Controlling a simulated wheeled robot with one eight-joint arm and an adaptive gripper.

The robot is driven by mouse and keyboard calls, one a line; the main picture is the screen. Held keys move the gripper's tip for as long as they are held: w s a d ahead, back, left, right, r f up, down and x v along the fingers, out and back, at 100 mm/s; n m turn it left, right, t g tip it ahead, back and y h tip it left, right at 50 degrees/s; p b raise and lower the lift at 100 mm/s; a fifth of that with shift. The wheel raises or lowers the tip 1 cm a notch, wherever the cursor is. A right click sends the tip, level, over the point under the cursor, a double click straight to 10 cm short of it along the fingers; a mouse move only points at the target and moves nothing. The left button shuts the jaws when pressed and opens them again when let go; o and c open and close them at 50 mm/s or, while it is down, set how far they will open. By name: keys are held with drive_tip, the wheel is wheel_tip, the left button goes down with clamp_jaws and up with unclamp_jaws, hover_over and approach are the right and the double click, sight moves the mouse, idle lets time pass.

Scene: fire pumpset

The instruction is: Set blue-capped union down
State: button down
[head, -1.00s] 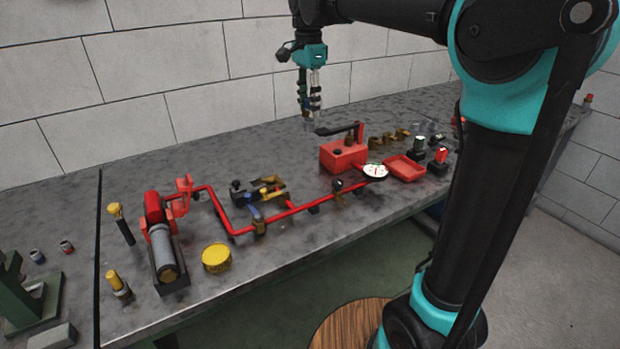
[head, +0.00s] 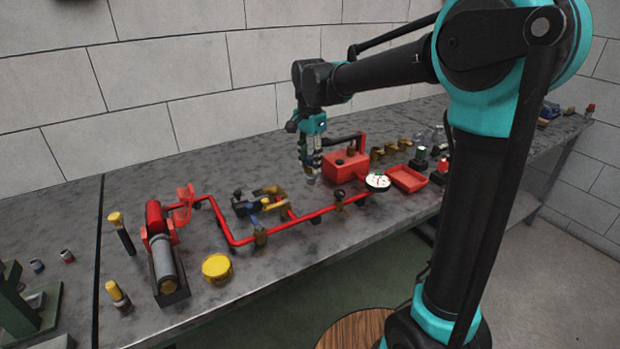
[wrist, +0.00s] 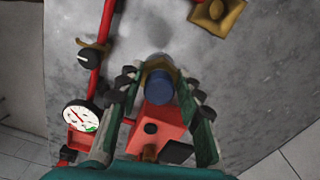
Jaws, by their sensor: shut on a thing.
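My gripper (head: 310,166) points down over the grey workbench (head: 370,222), just left of the red pump box (head: 345,166). It is shut on the blue-capped union. In the wrist view the union's dark blue cap (wrist: 160,86) sits between the two green fingers, with a brass-coloured rim showing around it. In the head view the fingers mostly hide the union. Its lower end is low over the bench. I cannot tell whether it touches the surface.
The red pipe (head: 285,228) runs in front, with a white gauge (head: 377,182) to the right. A brass-and-black fitting group (head: 258,203) lies to the left. Brass fittings (head: 390,149) and a red tray (head: 407,179) stand right. Bare bench shows behind the pipe.

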sight(310, 175)
drive_tip(key=shift+f, duration=2.85)
drive_tip(key=c, duration=1)
unclamp_jaws()
drive_tip(key=shift+f, duration=0.1)
wheel_tip(310, 175, up, 12)
drive_tip(key=shift+r, duration=0.15)
